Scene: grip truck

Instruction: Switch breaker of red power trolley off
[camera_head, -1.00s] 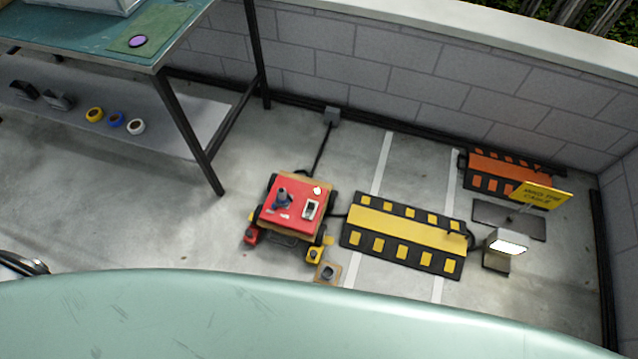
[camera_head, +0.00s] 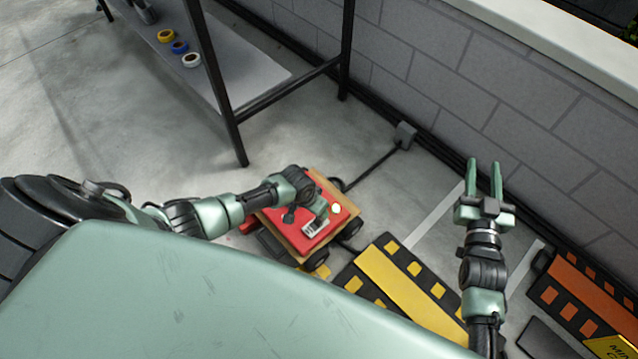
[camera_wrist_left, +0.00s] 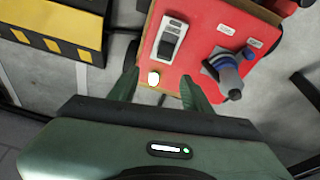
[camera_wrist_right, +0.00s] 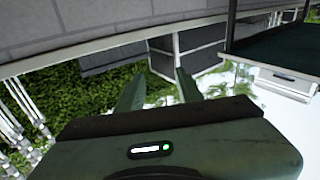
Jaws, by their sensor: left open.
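The red power trolley (camera_head: 270,214) stands on the floor near the middle of the head view; its red top also fills the upper right of the left wrist view (camera_wrist_left: 205,20). The breaker (camera_wrist_left: 170,38), a small grey-white box with a dark lower part, sits on that top and also shows in the head view (camera_head: 315,227). I cannot tell its lever position. My left gripper (camera_head: 310,205) is open above the trolley top. In the left wrist view its fingers point toward a lit white lamp (camera_wrist_left: 153,78) beside the breaker. My right gripper (camera_head: 484,165) is open and empty, right of the trolley.
A grey plug with a blue part (camera_wrist_left: 227,72) stands upright on the trolley top beside the breaker. A yellow-black cable ramp (camera_head: 400,285) lies right of the trolley, with an orange one (camera_head: 575,290) farther right. A table frame (camera_head: 222,100) and block wall (camera_head: 450,80) stand behind.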

